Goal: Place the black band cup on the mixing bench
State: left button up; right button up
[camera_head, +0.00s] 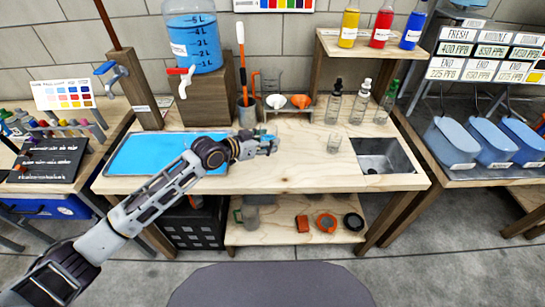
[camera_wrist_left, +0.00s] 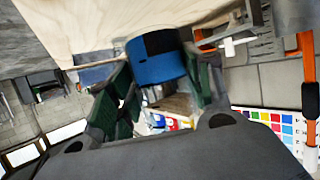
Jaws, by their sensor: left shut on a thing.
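The black band cup (camera_wrist_left: 157,62) is blue with a dark patch on its side in the left wrist view. It sits between the two dark green fingers of my left gripper (camera_wrist_left: 165,85), which is shut on it. In the head view my left gripper (camera_head: 268,145) is over the middle of the pale wooden mixing bench (camera_head: 300,170), and the cup is mostly hidden by the fingers. I cannot tell whether the cup touches the bench top. My right gripper is not in view.
A blue tray (camera_head: 145,155) lies left on the bench and a sink (camera_head: 383,156) is at its right. A clear glass (camera_head: 334,143) and dropper bottles (camera_head: 360,100) stand right of the gripper. The front middle of the bench is clear.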

pick_arm(q)
notch_tip(320, 180, down, 3)
jog(key=shift+f, duration=0.45)
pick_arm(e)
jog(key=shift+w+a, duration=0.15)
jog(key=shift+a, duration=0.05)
pick_arm(q)
jog(key=shift+f, duration=0.1)
jog(key=shift+f, duration=1.8)
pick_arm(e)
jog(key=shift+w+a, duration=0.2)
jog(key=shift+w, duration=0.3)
pick_arm(q)
jog(key=shift+b, duration=0.35)
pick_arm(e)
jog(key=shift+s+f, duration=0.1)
